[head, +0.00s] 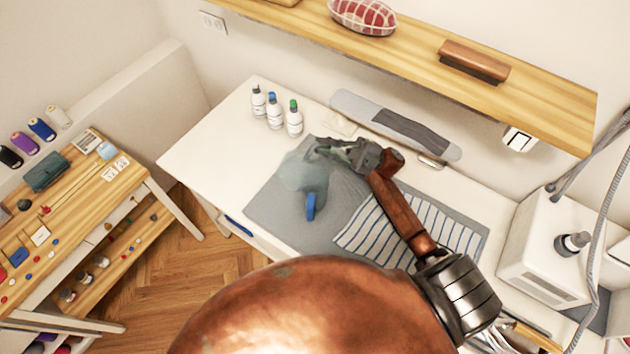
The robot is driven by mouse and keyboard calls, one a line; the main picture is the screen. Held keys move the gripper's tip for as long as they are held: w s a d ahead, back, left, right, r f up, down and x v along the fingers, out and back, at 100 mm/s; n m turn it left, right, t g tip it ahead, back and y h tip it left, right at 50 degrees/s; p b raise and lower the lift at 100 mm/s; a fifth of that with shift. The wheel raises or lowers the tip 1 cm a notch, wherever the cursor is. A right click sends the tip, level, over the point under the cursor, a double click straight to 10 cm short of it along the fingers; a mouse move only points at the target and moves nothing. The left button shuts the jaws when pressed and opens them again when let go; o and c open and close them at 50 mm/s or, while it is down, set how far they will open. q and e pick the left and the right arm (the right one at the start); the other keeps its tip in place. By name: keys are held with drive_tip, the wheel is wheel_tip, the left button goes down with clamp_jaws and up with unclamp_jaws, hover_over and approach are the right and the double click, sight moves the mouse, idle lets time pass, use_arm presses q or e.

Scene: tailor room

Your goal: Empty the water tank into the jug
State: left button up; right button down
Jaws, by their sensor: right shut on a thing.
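My right gripper (322,147) is shut over the grey mat, at the upper right edge of a smoky, see-through shape. I take the upper part, at the fingers, to be the water tank (301,168). The jug shows by its blue handle (310,207), just below and in front of the tank. The two clear bodies overlap in this view. I cannot tell where one ends, whether they touch, or whether any water is in them. My left gripper is not in view.
White bottles (274,112) stand at the table's back left. A grey padded board (395,124) lies along the back. A white steam station (548,240) with hoses stands right. A wooden shelf (420,60) overhangs the back. The table's left end (200,155) is clear.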

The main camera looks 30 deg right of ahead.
drive_tip(key=shift+w+d+f+m+b, duration=0.1)
drive_tip(key=shift+d+f+m+b, duration=0.15)
drive_tip(key=shift+m+b, duration=0.1)
drive_tip(key=t, duration=0.1)
drive_tip(key=d+m+t+y+b, duration=0.1)
drive_tip(key=d+m, duration=0.1)
drive_tip(key=shift+w+d+f+t+b, duration=0.1)
drive_tip(key=shift+w+f+t+b, duration=0.2)
drive_tip(key=shift+f+t, duration=0.1)
idle(0.6)
